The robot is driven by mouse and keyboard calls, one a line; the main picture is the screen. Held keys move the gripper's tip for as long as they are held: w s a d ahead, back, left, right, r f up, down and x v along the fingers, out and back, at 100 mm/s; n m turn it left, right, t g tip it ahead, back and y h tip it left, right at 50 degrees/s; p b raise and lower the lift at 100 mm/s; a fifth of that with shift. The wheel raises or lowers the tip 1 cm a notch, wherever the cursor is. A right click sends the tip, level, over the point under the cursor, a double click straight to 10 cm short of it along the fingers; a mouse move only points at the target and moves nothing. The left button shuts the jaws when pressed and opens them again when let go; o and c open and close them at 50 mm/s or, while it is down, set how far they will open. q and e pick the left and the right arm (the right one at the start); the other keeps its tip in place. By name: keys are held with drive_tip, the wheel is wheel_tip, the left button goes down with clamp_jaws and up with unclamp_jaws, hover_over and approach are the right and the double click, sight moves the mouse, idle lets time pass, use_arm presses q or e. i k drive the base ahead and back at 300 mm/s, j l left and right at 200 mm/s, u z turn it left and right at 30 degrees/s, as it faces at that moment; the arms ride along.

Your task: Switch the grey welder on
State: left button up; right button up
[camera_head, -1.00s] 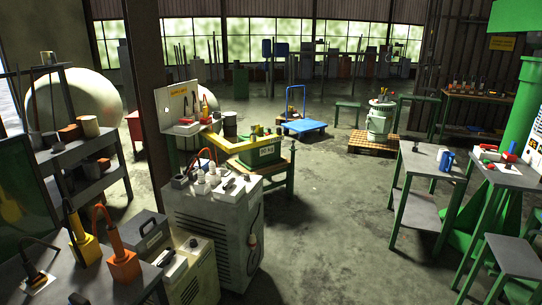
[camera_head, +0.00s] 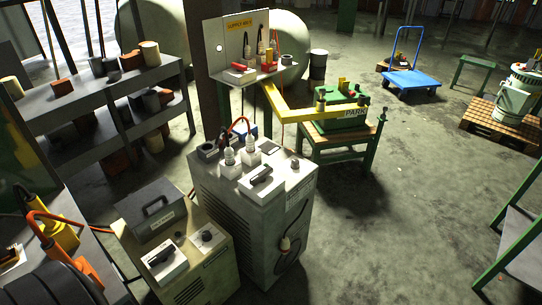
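A tall light-grey cabinet (camera_head: 225,198) stands upright in the middle of the view and looks like the grey welder. Its top carries a black switch handle (camera_head: 262,176), white insulator-like posts (camera_head: 228,158) and a small dark knob (camera_head: 295,165). A plug on a cable (camera_head: 286,243) hangs on its right side. A lower beige-and-grey unit (camera_head: 205,275) stands at its left, with a carry handle (camera_head: 156,206), a black switch (camera_head: 161,255) and a round knob (camera_head: 207,236). The labels are too small to read, so I cannot tell the switch positions. Neither gripper is visible.
A bench with orange and yellow tools (camera_head: 88,272) is at the lower left. A dark rounded shape covers the bottom left corner. A shelf (camera_head: 110,80) and a pillar (camera_head: 205,60) stand behind. A green table (camera_head: 368,145) is behind right. Open floor (camera_head: 400,220) lies to the right.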

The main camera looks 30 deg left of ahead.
sight(261, 177)
drive_tip(key=i+u, duration=0.4)
drive_tip(key=i+l+u, duration=0.15)
drive_tip(key=u, duration=0.2)
drive_tip(key=i+l+u, duration=0.25)
drive_tip(key=u, duration=0.15)
drive_tip(key=i+l+u, duration=0.2)
drive_tip(key=u, duration=0.15)
